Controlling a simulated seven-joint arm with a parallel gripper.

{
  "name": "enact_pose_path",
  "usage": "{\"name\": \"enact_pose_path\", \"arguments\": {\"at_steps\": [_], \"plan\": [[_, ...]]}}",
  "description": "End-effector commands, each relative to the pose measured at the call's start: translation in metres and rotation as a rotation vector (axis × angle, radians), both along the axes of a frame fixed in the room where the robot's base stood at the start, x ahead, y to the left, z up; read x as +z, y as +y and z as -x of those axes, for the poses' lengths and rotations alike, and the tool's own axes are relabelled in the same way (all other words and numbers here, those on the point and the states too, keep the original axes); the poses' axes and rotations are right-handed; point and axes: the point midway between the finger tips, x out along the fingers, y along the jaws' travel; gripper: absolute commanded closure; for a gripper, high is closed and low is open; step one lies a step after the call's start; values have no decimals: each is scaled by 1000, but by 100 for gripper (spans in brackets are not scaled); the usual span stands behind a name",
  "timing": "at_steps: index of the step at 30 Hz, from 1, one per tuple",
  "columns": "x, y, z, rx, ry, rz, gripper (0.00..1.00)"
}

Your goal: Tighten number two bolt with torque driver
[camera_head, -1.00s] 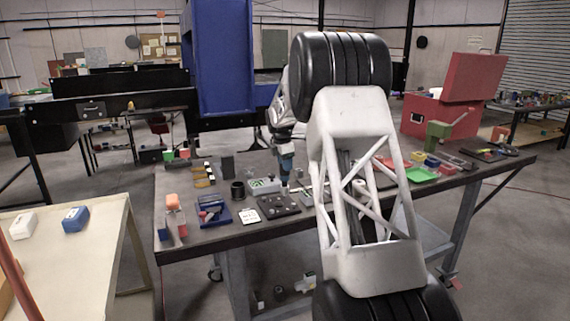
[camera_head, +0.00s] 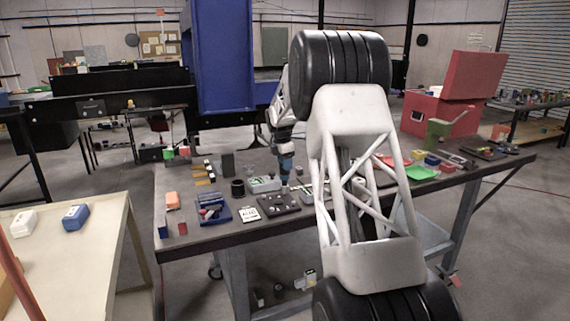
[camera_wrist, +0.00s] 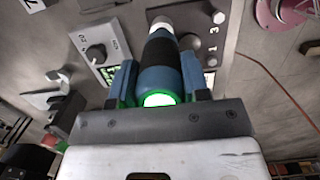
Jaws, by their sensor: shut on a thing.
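My gripper (camera_wrist: 160,82) is shut on the torque driver (camera_wrist: 162,50), a blue and black cylinder with a green glowing ring at its near end. In the head view the torque driver (camera_head: 286,166) hangs roughly upright beneath my wrist, near the back right corner of the dark bolt plate (camera_head: 291,208). The plate also shows in the wrist view (camera_wrist: 224,42), right of the driver, with the number 3 and light round bolts visible. The driver partly covers the plate, and its tip contact cannot be told. The number two bolt cannot be clearly picked out.
A grey control box with a knob (camera_wrist: 96,54) and green display lies left of the driver. On the workbench (camera_head: 210,241) stand a blue tray (camera_head: 224,216), a black cup (camera_head: 238,189) and a white card (camera_head: 249,214). A green tray (camera_head: 422,173) lies further right.

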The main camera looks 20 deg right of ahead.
Motion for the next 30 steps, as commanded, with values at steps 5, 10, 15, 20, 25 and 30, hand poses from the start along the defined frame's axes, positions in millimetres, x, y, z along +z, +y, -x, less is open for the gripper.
{"name": "enact_pose_path", "arguments": {"at_steps": [5, 10, 15, 20, 25, 30], "plan": [[0, 0, 0, 0, -1, 0, 100], [-1, 0, 0, 0, -1, 0, 100], [-3, 0, 0, 0, -1, 0, 100], [-4, 0, 0, 0, -1, 0, 100], [-5, 0, 0, 0, -1, 0, 100], [-7, 0, 0, 0, -1, 0, 100]]}}
